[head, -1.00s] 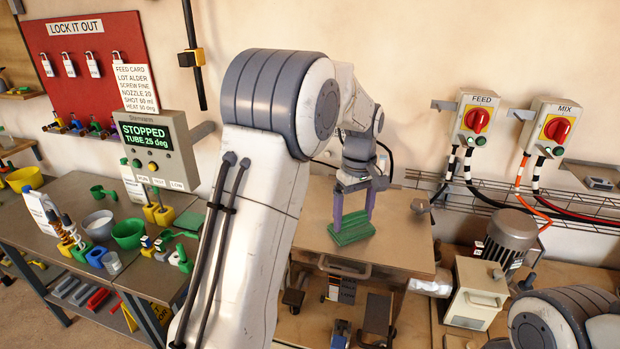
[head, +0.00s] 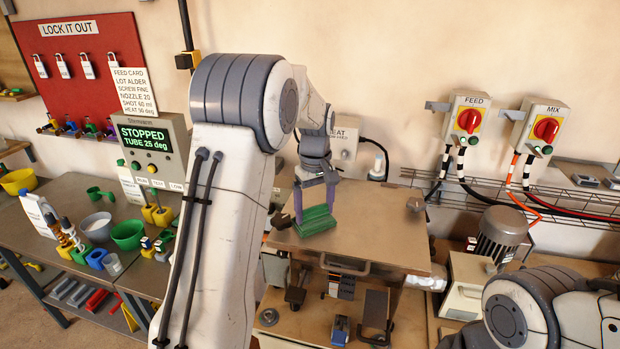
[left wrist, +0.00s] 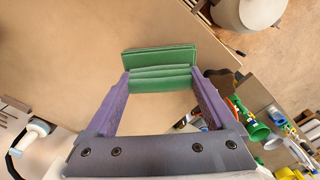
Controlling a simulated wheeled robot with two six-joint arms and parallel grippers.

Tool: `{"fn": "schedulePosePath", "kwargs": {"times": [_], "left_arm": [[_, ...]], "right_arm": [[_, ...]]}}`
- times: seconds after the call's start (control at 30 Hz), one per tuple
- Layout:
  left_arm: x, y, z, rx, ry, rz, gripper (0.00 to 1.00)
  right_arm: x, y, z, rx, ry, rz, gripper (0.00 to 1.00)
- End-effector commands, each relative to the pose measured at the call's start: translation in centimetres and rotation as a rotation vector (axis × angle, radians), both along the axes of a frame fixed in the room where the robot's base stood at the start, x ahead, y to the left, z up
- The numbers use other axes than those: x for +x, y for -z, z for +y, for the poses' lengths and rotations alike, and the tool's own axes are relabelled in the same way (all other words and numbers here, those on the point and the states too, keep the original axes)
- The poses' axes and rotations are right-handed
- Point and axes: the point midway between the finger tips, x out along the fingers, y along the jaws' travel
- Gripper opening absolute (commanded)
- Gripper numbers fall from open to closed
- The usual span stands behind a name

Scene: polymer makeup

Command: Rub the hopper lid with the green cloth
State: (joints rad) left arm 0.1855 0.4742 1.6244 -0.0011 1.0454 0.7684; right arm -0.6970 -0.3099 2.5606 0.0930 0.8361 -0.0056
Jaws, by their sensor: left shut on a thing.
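The hopper lid (head: 385,225) is a flat tan-brown panel with a bar handle on its front edge and a dark knob at its right back. My left gripper (head: 316,203) reaches down over the left part of the lid, its purple fingers shut on the folded green cloth (head: 314,222). The cloth appears to rest on the lid, near its left edge. In the left wrist view the cloth (left wrist: 160,57) spans between the two fingertips against the tan lid (left wrist: 60,75). My right gripper is not in view; only part of my right arm shows at the lower right.
A bench (head: 55,265) with cups, bottles and a yellow bowl (head: 18,181) stands at the left. A STOPPED display (head: 147,138) stands behind it. FEED (head: 467,117) and MIX (head: 541,128) switches are on the wall. A grey motor (head: 501,233) stands right of the lid. The lid's middle is bare.

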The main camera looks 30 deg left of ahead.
Motion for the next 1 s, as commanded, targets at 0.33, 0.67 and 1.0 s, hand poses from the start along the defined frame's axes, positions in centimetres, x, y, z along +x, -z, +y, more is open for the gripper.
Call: {"fn": "schedulePosePath", "kwargs": {"times": [0.33, 0.67, 1.0], "left_arm": [[-0.1, -4.7, 0.1, 0.000, -0.003, -0.002, 0.37], [-0.1, -7.6, 0.1, 0.000, -0.002, -0.002, 0.37], [0.0, -8.0, 0.1, 0.000, -0.002, -0.002, 0.37]], "right_arm": [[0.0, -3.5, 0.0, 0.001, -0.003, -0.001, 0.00], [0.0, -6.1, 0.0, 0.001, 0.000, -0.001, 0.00], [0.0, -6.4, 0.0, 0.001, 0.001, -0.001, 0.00]]}}
